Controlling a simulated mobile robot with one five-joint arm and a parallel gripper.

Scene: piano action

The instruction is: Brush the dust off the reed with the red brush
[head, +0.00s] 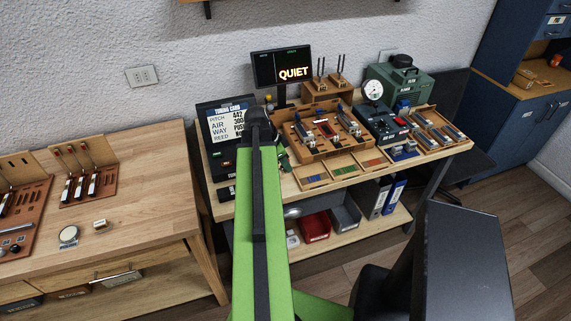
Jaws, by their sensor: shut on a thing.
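My green arm reaches up to the workbench, and the dark end with my gripper (258,124) is in front of the tuning card screen. The jaws are mostly hidden by the arm. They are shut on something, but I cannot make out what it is. A wooden tray (305,153) right of the gripper holds several dark and metallic parts, with a small red-topped piece (325,128) near its middle. I cannot tell which part is the reed, and dust is too small to see. I cannot make out the red brush.
A screen reading QUIET (283,67) stands behind the tray. A green machine with a gauge (402,82) and a dark blue box (381,124) stand to the right. Shallow coloured bins (343,169) line the bench front. The left table (145,190) has clear room.

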